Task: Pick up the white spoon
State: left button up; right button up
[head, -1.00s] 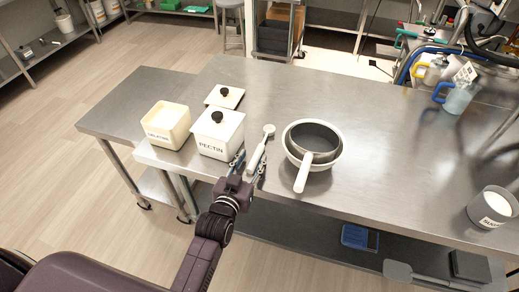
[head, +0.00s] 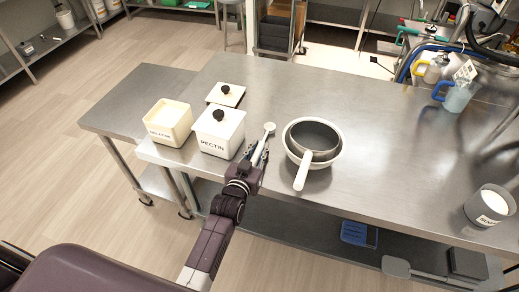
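The white spoon (head: 267,132) lies on the steel table, between the pectin box and the pans. Its round bowl end points away from me, and its handle runs back towards my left gripper. My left gripper (head: 257,156) is at the handle, with one finger on each side of it. The fingers look apart, and I cannot tell whether they touch the handle. The lower part of the handle is partly hidden by the gripper. My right gripper is not in view.
The white pectin box (head: 217,132) stands just left of the gripper, with the open gelatin box (head: 168,123) beyond it. A loose lid (head: 226,95) lies behind. Nested pans (head: 313,142) stand close on the right, handle towards me. The steel table (head: 390,150) is clear farther right.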

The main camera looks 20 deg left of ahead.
aim_at(259, 148)
pick_arm(q)
grip_shut()
jog(key=shift+r, duration=0.1)
notch_tip(259, 148, up, 20)
jog(key=shift+b, duration=0.45)
grip_release()
grip_shut()
dwell(0.3)
